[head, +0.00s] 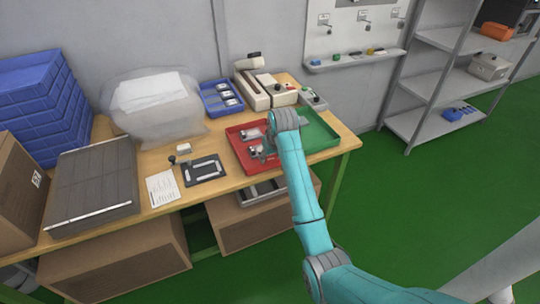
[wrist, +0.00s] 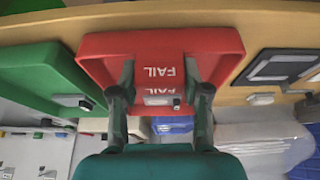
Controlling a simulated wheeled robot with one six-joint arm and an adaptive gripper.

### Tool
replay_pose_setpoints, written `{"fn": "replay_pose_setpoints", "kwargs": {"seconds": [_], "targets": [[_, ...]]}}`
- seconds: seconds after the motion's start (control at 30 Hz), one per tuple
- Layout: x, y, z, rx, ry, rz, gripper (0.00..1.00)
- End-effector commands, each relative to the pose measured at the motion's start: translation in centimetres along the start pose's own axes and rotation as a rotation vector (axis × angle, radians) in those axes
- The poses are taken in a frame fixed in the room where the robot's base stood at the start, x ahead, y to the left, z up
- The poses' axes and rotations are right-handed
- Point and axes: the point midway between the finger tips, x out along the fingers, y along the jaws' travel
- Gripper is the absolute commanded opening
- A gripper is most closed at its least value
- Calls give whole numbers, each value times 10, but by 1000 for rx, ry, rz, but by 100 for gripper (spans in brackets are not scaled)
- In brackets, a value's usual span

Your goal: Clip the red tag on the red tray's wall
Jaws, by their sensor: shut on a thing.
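The red tray (head: 239,153) lies on the bench in the head view, left of the green tray (head: 322,141). The wrist view shows the red tray (wrist: 100,47) filling the upper middle, with small pale devices in it. My gripper (wrist: 159,66) is over this tray, its fingers apart with a red piece marked FAIL between the tips. This looks like the red tag (wrist: 158,72), though its edges blend into the red behind. In the head view my arm hides most of the gripper (head: 265,154) and the tag. I cannot tell whether the tag touches a wall.
A black-framed board (head: 204,170) and a paper sheet (head: 162,188) lie left of the red tray. A blue bin (head: 220,98) and a beige machine (head: 252,88) stand behind it. A bag (head: 150,105) and grey case (head: 92,188) fill the left bench.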

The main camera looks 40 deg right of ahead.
Motion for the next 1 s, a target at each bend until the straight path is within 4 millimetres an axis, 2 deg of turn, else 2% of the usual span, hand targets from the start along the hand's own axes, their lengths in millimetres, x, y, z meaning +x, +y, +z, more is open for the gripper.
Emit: {"fn": "replay_pose_setpoints", "kwargs": {"seconds": [0.43,1.0], "targets": [[4,0,2,0,-1,0,20],[-1,0,0,0,0,0,20]]}}
